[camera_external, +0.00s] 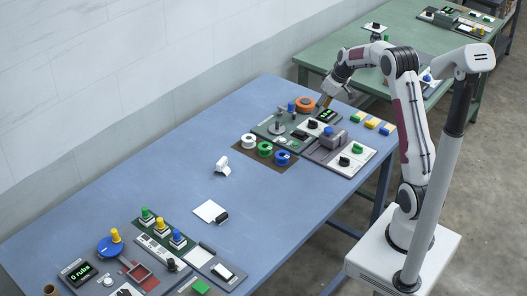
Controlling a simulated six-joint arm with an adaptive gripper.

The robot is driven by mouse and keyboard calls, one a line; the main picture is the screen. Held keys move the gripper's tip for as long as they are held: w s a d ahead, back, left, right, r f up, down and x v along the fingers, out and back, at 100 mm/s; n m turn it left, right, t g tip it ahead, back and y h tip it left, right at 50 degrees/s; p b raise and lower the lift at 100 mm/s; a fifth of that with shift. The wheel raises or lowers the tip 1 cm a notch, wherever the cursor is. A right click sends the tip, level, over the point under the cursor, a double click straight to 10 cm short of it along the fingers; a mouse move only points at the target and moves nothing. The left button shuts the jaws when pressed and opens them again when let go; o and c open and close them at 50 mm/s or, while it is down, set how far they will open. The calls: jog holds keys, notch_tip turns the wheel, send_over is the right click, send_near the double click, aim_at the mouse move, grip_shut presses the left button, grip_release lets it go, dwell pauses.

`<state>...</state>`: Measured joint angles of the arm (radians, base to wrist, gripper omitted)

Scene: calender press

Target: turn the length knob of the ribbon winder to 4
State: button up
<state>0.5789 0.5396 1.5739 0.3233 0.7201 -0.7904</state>
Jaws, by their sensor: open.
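A machine with an orange spool (304,104), a small green-lit display (326,115) and a dark green base stands at the far end of the blue table; it looks like the ribbon winder. A black knob (313,124) sits on a pale plate at its front. I cannot tell for certain that this is the length knob, and its marks and setting are too small to read. My gripper (325,101) points down just behind the display, close to the orange spool, and is open. Its fingertips are small and partly unclear, and I see nothing held between them.
Another machine (111,244) fills the near end. The table's middle is mostly clear.

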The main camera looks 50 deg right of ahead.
aim_at(313, 121)
jog(key=shift+f, duration=0.1)
jog(key=shift+x, duration=3.8)
jog(key=c, duration=1.1)
